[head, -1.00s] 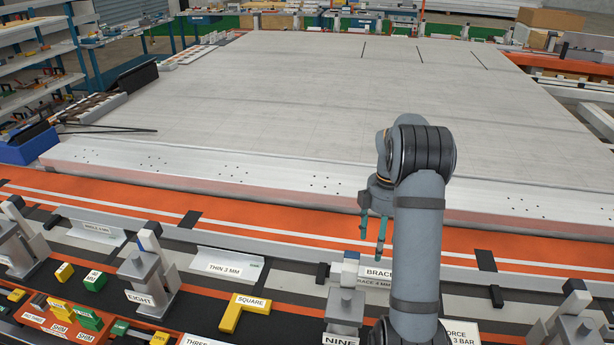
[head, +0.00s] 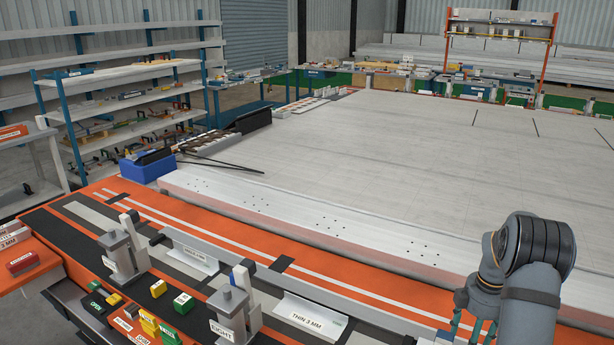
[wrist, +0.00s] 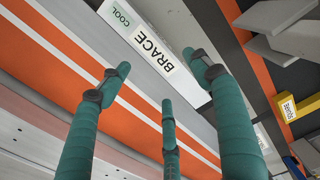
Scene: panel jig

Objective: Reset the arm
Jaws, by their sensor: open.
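My gripper (head: 475,328) is at the lower right of the head view, with its teal fingers pointing down over the orange strip. In the wrist view my gripper (wrist: 165,85) has its fingers spread apart with nothing between them. A long bracket labelled BRACE and COOL (wrist: 150,45) lies beyond the fingertips. I cannot tell the exact gap between the fingers and the bracket. My grey arm is bent above the front edge of the panel (head: 390,150).
A clamp post labelled EIGHT (head: 232,315) and another post (head: 124,255) stand along the front. A THIN 3 MM bracket (head: 308,312) lies to their right. A blue bin (head: 147,168) sits at the panel's left corner. The panel's top is largely clear.

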